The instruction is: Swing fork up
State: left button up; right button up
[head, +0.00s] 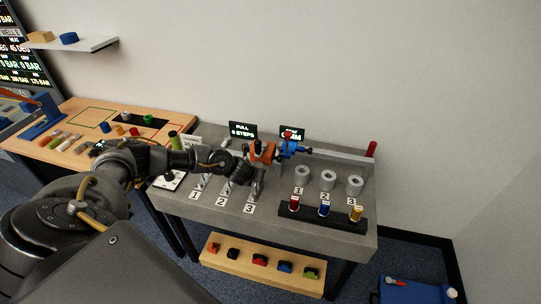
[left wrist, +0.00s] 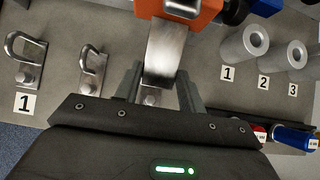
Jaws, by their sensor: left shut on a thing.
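My left gripper (left wrist: 162,88) is shut on a flat grey metal piece (left wrist: 166,50), which may be the fork; it hangs below an orange block (left wrist: 186,12). In the head view the orange block (head: 262,152) sits beside a blue fitting (head: 287,148) on a rail over the grey bench, and my left gripper (head: 252,178) is just below it. My right gripper is not in view.
Bent metal hooks (left wrist: 90,68) stand by labels 1 and 2, left of my gripper. Three grey cylinders (head: 328,180) stand to the right. A black rack (head: 322,217) with red, blue and yellow spools is along the front edge. Two small displays (head: 243,130) stand behind.

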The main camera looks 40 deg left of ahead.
pick_arm(q)
jog(key=shift+w+r+p, duration=0.15)
jog(key=shift+r+p, duration=0.2)
jog(key=shift+r, duration=0.65)
jog(key=shift+w+r+p, duration=0.15)
jog(key=shift+r+p, duration=0.55)
jog(key=shift+r, duration=0.2)
